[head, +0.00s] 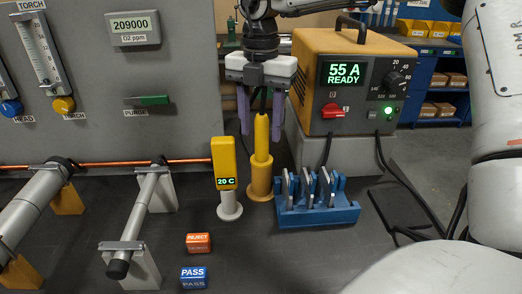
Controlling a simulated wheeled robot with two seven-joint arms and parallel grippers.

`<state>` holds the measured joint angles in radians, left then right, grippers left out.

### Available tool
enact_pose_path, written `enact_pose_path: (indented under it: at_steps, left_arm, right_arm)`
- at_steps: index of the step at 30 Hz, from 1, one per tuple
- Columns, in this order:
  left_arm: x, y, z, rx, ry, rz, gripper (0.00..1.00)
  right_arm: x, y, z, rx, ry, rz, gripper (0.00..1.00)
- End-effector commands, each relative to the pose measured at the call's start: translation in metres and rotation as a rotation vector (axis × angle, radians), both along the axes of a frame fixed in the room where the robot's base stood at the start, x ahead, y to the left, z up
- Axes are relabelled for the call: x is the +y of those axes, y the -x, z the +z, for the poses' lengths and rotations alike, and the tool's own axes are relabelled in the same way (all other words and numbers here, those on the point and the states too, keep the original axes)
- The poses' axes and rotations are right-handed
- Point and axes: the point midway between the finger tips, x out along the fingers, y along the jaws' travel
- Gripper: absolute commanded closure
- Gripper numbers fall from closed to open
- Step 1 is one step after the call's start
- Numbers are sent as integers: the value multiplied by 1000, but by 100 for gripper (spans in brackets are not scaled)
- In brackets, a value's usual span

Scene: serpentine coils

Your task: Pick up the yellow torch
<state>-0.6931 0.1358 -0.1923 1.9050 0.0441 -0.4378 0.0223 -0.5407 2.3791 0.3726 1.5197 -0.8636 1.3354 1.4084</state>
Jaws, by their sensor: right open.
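The yellow torch (261,140) stands upright in a yellow-orange round holder (260,180) on the dark bench. My right gripper (261,110) points down directly above it, with purple fingers spread apart. The fingertips reach down to about the torch's upper part, one on each side in the picture, and nothing is held. Whether the fingers are at the same depth as the torch cannot be told. My left gripper is not in view.
A yellow meter reading 20 C (225,170) stands close left of the torch. A blue rack with grey pieces (317,215) is close right. A welding power unit (345,85) is behind right. REJECT (198,243) and PASS (194,278) blocks lie in front.

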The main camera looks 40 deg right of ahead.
Motion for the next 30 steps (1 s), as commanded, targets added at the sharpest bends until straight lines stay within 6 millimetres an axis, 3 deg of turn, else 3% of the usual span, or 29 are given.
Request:
enact_pose_path:
  at_steps: [6,15,17,24,30]
  left_arm:
    - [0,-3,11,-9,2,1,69]
    - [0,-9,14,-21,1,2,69]
    - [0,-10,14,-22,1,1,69]
    - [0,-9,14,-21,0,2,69]
    - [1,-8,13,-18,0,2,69]
  right_arm:
    - [-2,1,-32,5,-2,0,53]
    - [-2,0,-38,1,0,-1,53]
    - [-2,0,-38,1,0,-1,60]
    - [-2,0,-38,1,-1,-1,100]
    - [-2,0,-37,0,0,0,100]
